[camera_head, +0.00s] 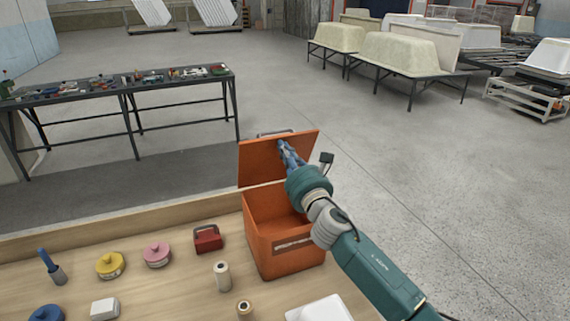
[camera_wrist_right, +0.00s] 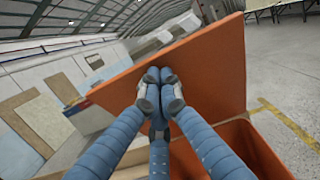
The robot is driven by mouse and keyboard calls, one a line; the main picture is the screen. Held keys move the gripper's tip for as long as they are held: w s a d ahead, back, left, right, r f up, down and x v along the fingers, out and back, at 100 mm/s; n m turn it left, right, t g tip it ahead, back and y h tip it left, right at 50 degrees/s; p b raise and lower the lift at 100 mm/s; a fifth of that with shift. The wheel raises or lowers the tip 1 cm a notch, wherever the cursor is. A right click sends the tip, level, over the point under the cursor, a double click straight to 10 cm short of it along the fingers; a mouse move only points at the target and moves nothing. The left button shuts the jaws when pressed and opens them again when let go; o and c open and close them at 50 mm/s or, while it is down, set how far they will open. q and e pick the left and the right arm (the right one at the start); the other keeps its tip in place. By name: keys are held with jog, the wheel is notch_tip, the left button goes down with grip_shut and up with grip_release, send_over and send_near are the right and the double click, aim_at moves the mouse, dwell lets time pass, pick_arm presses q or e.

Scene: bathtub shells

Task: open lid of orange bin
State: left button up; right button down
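The orange bin (camera_head: 285,245) stands on the wooden table with its lid (camera_head: 262,160) raised about upright at its back edge. The bin's opening shows, and the part of the inside I can see looks empty. My right gripper (camera_head: 283,148) reaches over the bin from the right, with its blue fingers at the inner face of the lid. In the right wrist view, the fingertips (camera_wrist_right: 160,80) are together with nothing between them. They overlap the lid (camera_wrist_right: 190,70) there; whether they touch it is hard to tell. My left gripper is not in view.
On the wooden table (camera_head: 180,285), left of the bin, are a red box (camera_head: 207,239), a pink disc (camera_head: 157,254), a yellow disc (camera_head: 110,265) and beige cylinders (camera_head: 222,276). A white block (camera_head: 322,309) lies in front. A dark tool table (camera_head: 120,90) stands behind.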

aim_at(284, 139)
jog(key=w, duration=0.1)
jog(key=w+r+b, duration=0.1)
jog(key=w, duration=0.1)
jog(key=w+a+r+b, duration=0.1)
jog(key=shift+w+r, duration=0.15)
jog(key=shift+w, duration=0.15)
jog(key=b+x, duration=0.6)
jog(key=x, duration=0.1)
jog(key=shift+r, duration=0.15)
jog(key=shift+s, duration=0.15)
